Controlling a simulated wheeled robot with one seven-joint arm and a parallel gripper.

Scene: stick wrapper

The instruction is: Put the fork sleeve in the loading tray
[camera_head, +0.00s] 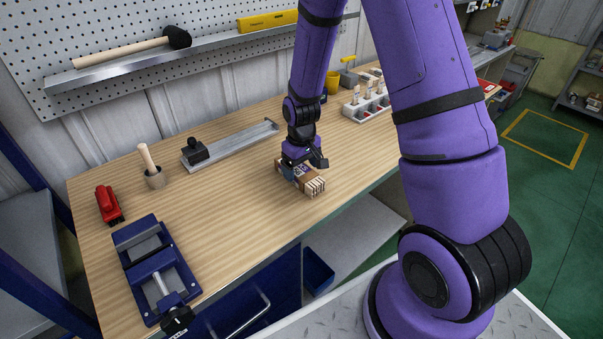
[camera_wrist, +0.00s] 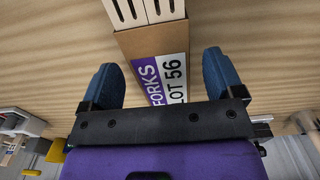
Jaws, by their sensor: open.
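The fork sleeve (camera_head: 314,184) is a brown cardboard sleeve with pale wooden ends showing, lying on the wooden workbench near its front edge. In the wrist view the sleeve (camera_wrist: 153,42) carries a purple and white label reading "FORKS LOT 56". My gripper (camera_head: 302,168) is over the sleeve. In the wrist view its two blue fingers stand open on either side of the sleeve, with a visible gap on each side. A long grey metal tray (camera_head: 240,141) with a black block at its left end lies behind and left of the sleeve; it looks like the loading tray.
A white compartment holder (camera_head: 366,107) stands at the back right, near a yellow cup (camera_head: 332,83). A mortar with pestle (camera_head: 153,174), a red tool (camera_head: 108,205) and a blue vise (camera_head: 155,268) stand at the left. Bare bench (camera_head: 215,205) lies between them and the sleeve.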

